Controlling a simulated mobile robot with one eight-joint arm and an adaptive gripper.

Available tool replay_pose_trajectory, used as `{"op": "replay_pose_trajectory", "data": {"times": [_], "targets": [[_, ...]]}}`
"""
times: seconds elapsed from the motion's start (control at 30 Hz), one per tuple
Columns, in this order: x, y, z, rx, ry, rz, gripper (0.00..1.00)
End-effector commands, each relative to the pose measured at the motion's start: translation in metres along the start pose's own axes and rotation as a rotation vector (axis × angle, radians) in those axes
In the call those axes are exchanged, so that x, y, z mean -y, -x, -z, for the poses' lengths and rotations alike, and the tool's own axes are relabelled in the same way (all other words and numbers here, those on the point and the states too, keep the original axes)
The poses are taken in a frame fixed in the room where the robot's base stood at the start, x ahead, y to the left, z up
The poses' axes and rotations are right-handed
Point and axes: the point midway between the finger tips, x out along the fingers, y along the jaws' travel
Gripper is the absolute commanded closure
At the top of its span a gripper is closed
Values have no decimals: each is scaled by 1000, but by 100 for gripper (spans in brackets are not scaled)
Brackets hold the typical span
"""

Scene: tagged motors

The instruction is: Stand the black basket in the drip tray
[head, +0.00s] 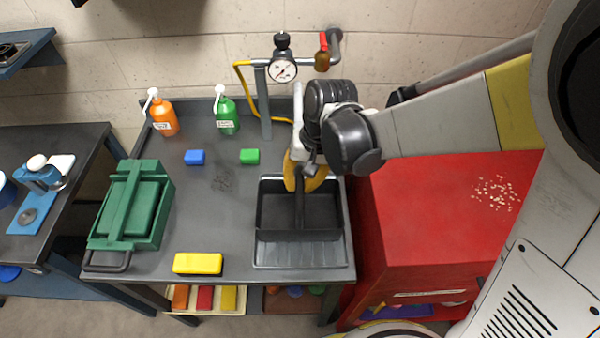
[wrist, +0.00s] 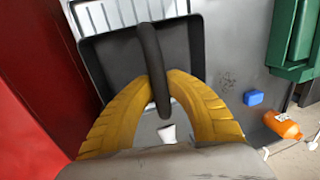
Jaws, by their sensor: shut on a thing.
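The black basket (head: 272,214), with a dark arched handle (wrist: 150,62) across its middle, is at the right of the grey table. My gripper (head: 304,182) has its yellow fingers shut on that handle from above; in the wrist view the fingers (wrist: 160,88) sit on either side of it. The basket looks level and empty. The dark grey drip tray (head: 300,256) with ridges shows in front of the basket, which covers its back part. I cannot tell whether the basket's bottom touches the tray. Ridges of the tray also show at the top of the wrist view (wrist: 120,14).
A red cabinet (head: 430,215) stands close on the right. Pipes with a gauge (head: 283,70) rise behind the tray. A green toolbox (head: 130,210), yellow block (head: 198,263), blue block (head: 195,157), green block (head: 250,156), orange bottle (head: 163,116) and green bottle (head: 226,114) stand leftward. The table's middle is clear.

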Motion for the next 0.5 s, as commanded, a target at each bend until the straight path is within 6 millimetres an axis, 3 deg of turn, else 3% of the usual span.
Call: {"op": "replay_pose_trajectory", "data": {"times": [0.23,0.27,0.33,0.5], "targets": [[0,1,0,0,0,0,100],[0,1,0,0,0,0,80],[0,1,0,0,0,0,59],[0,1,0,0,0,0,59]]}}
